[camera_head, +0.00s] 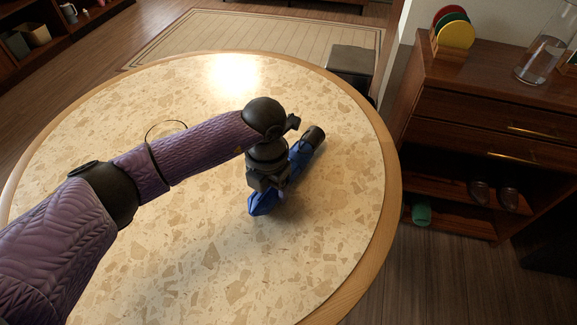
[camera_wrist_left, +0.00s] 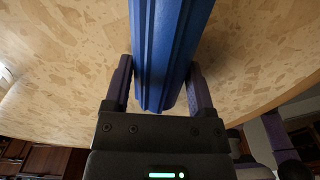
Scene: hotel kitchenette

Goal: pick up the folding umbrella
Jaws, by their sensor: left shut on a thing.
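The folding umbrella (camera_head: 263,203) is blue with a dark end and lies over the round table, pointing from lower left to upper right in the head view. Part of the umbrella is hidden behind the gripper and wrist in the head view. I cannot tell whether it touches the tabletop. My right gripper is not in view.
The round speckled table (camera_head: 190,240) has a wooden rim and is mostly clear. A thin dark ring (camera_head: 166,122) shows behind my left arm. A wooden cabinet (camera_head: 480,130) stands at the right, with a glass vessel (camera_head: 545,58) and colored discs (camera_head: 455,32) on top.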

